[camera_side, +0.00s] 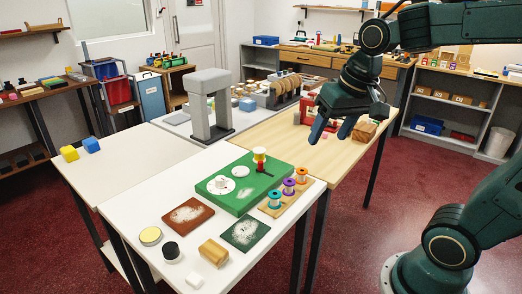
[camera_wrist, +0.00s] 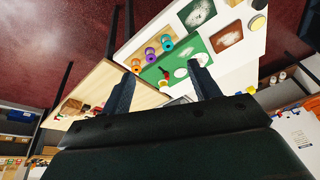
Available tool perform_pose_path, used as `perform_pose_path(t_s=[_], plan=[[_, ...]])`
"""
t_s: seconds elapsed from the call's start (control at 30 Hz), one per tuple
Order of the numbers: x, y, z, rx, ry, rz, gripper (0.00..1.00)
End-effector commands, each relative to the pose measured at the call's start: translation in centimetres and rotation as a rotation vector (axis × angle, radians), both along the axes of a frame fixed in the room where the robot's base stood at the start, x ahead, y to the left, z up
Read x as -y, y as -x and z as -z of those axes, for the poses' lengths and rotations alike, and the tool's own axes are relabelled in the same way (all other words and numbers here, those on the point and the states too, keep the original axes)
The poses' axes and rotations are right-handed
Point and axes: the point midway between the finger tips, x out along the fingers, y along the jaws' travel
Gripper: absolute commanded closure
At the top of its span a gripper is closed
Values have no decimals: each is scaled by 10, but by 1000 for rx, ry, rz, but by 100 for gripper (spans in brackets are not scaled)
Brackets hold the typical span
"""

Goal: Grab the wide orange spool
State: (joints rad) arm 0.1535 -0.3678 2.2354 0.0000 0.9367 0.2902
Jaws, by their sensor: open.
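An orange spool (camera_side: 302,174) stands at the far end of a small wooden rack (camera_side: 277,212), in line with a purple spool (camera_side: 289,187) and a teal spool (camera_side: 274,201). In the wrist view the orange spool (camera_wrist: 136,66) is near the left fingertip, with the purple (camera_wrist: 151,55) and teal (camera_wrist: 167,42) spools beyond it. My gripper (camera_side: 332,129) is open and empty, high above the tables and apart from the spools. Its two fingers also show in the wrist view (camera_wrist: 160,77).
A green board (camera_side: 238,203) with a white disc and a red-and-yellow upright piece (camera_side: 260,160) lies beside the rack. A grey arch (camera_side: 210,105) stands behind. Swatches, jars and blocks lie at the white table's front. The wooden tabletop (camera_side: 290,150) is mostly clear.

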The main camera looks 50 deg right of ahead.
Motion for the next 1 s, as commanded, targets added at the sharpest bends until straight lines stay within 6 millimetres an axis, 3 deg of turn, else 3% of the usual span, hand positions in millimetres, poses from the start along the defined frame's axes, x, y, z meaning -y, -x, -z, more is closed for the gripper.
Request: perform_pose_path(t_s=[0.47,0.8,1.0], plan=[[66,-81,28,-128,-102,405,39],[125,-125,72,-212,-163,697,39],[158,-142,102,-255,-192,853,39]])
